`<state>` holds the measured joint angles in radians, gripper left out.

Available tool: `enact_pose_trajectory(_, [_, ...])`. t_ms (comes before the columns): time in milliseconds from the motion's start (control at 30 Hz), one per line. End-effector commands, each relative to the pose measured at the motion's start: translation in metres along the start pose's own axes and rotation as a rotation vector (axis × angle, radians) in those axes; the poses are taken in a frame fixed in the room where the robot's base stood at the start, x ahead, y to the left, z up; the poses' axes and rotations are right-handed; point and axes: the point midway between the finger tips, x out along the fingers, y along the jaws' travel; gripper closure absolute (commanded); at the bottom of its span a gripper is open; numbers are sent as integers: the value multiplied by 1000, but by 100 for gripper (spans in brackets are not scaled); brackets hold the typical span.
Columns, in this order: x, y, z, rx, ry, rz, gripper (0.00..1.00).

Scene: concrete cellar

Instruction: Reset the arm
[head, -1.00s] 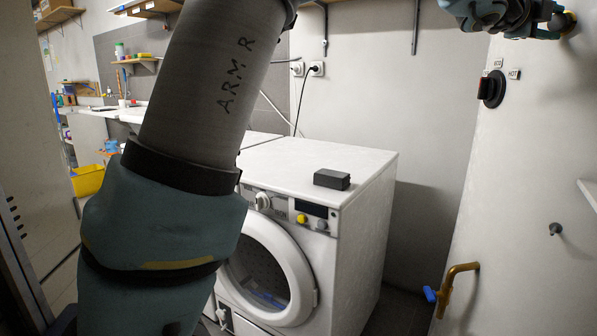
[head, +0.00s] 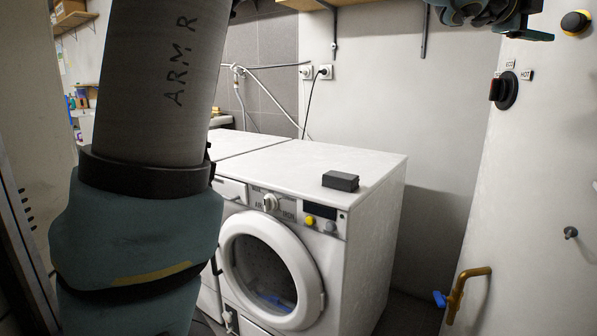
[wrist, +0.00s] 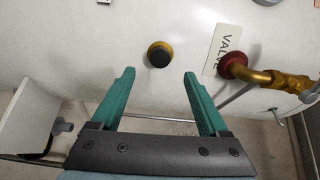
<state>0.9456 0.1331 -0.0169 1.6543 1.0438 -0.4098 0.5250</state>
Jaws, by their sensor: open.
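My arm rises across the left of the head view, and my gripper (head: 500,15) is at the top right, partly cut off by the frame edge. In the wrist view the two teal fingers of my gripper (wrist: 158,75) are spread with nothing between them. A black button with a yellow rim (head: 576,23) is on the white wall, to the right of the gripper and apart from it. In the wrist view the button (wrist: 159,54) shows just beyond the fingertips, centred between them.
A white washing machine (head: 330,262) stands in the middle with a dark box (head: 341,181) on top. The right wall carries a black and red knob (head: 504,90), a peg (head: 571,233) and a brass tap (head: 461,292). A VALVE label (wrist: 222,50) and brass pipe (wrist: 270,77) show in the wrist view.

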Motion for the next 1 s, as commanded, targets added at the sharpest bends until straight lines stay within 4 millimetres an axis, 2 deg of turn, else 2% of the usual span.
enact_pose_trajectory(33, [-10, 0, 0, 1, -1, -1, 22])
enact_pose_trajectory(200, [-32, 0, 1, 2, -2, 0, 22])
enact_pose_trajectory(467, [-40, 1, 1, 0, -2, 2, 22])
enact_pose_trajectory(567, [-43, 5, 14, -28, -34, 14, 22])
enact_pose_trajectory(667, [-54, 19, 49, -113, -126, 47, 22])
enact_pose_trajectory(767, [-79, 45, 101, -256, -276, 95, 22])
enact_pose_trajectory(800, [-92, 58, 123, -323, -347, 115, 22])
enact_pose_trajectory(900, [-134, 94, 173, -495, -526, 158, 22])
enact_pose_trajectory(967, [-162, 117, 198, -600, -635, 180, 22])
enact_pose_trajectory(1000, [-183, 132, 212, -671, -708, 193, 22])
